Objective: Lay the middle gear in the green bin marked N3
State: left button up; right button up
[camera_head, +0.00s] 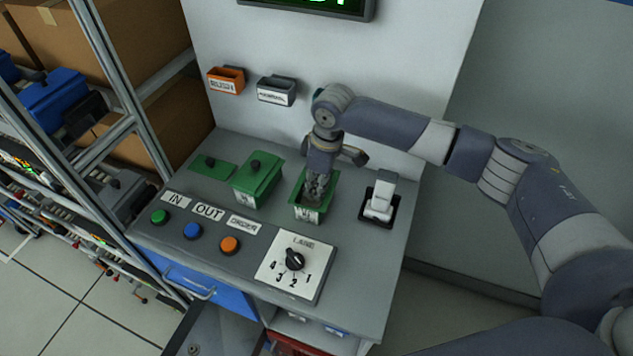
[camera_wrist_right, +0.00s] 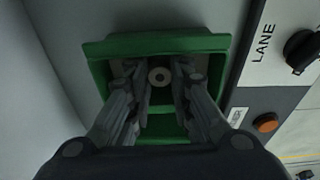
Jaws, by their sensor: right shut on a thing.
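The open green bin (camera_head: 331,196) stands on the grey console top; its front label is too blurred to read fully. It also shows in the wrist view (camera_wrist_right: 155,45). My right gripper (camera_head: 317,188) points down with its fingers inside the bin. In the wrist view the right gripper (camera_wrist_right: 160,92) is shut on a round grey gear (camera_wrist_right: 160,76) with a centre hole, held between the fingers within the bin's walls. I cannot tell whether the gear touches the bin floor. In the head view the fingers hide the gear. My left gripper is out of view.
A white rocker switch (camera_head: 381,197) is to the right. Buttons and a lane dial (camera_head: 294,260) are in front.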

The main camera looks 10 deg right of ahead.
jog(key=shift+f, duration=0.15)
jog(key=o, duration=0.8)
jog(key=shift+w, duration=0.1)
notch_tip(320, 180, up, 12)
jog(key=d+b, duration=0.1)
jog(key=b, duration=0.2)
jog(key=shift+s+d, duration=0.2)
jog(key=shift+s, duration=0.25)
